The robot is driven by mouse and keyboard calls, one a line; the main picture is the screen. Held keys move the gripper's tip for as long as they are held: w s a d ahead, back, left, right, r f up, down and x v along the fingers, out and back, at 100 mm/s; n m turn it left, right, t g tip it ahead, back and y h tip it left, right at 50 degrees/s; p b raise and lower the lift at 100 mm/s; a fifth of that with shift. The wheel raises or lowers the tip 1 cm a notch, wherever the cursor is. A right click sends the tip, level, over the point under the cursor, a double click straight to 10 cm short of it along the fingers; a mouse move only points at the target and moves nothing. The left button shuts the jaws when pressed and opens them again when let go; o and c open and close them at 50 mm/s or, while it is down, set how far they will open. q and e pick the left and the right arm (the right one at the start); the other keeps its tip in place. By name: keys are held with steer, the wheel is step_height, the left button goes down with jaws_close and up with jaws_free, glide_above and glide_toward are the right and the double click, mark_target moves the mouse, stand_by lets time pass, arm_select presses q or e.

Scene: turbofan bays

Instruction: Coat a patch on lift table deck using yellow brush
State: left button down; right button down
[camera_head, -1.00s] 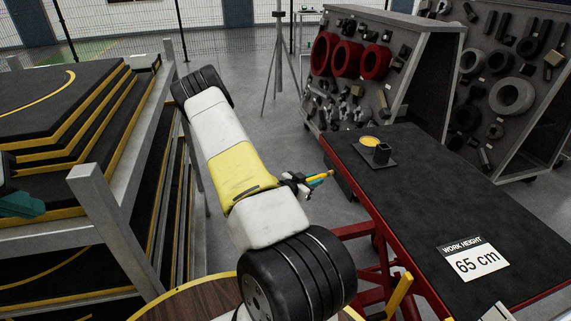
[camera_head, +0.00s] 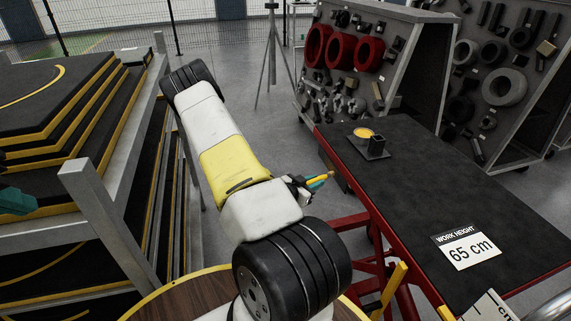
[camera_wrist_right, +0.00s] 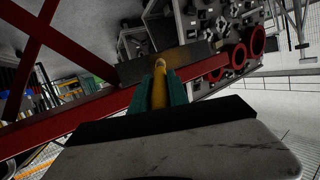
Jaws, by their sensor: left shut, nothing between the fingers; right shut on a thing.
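The lift table deck (camera_head: 430,190) is a dark flat top on a red frame, at the right of the head view. A dish with yellow content (camera_head: 363,133) and a dark block on a small plate sit at its far end. My right gripper (camera_head: 314,183) is shut on the yellow brush (camera_head: 326,177), just left of the deck's edge and apart from it. In the right wrist view the brush (camera_wrist_right: 159,90) points away between the teal fingers; its tip is small and unclear. My left gripper (camera_head: 16,201) is shut and empty at the left edge, partly cut off.
A rack of stacked dark, yellow-edged panels (camera_head: 85,95) stands at the left. A tool board with red rings (camera_head: 340,52) stands behind the deck. A work height sign (camera_head: 466,249) lies on the deck's near part. The deck's middle is clear.

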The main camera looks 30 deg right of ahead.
steer(key=s+a, duration=0.2)
steer(key=s, duration=0.6)
steer(key=shift+s+a, duration=0.15)
steer(key=shift+a, duration=0.15)
stand_by(0.3)
steer(key=w+d, duration=0.3)
steer(key=w, duration=0.8)
steer(key=w+d, duration=0.4)
steer(key=w, duration=0.8)
steer(key=shift+w+d, duration=0.2)
steer(key=shift+w, duration=0.05)
stand_by(1.5)
steer(key=w+a, duration=0.1)
steer(key=a, duration=0.4)
steer(key=shift+w+a, duration=0.4)
steer(key=shift+a, duration=0.1)
steer(key=shift+w+a, duration=0.25)
steer(key=shift+a, duration=0.45)
steer(key=shift+w+a, duration=0.2)
steer(key=shift+a, duration=0.45)
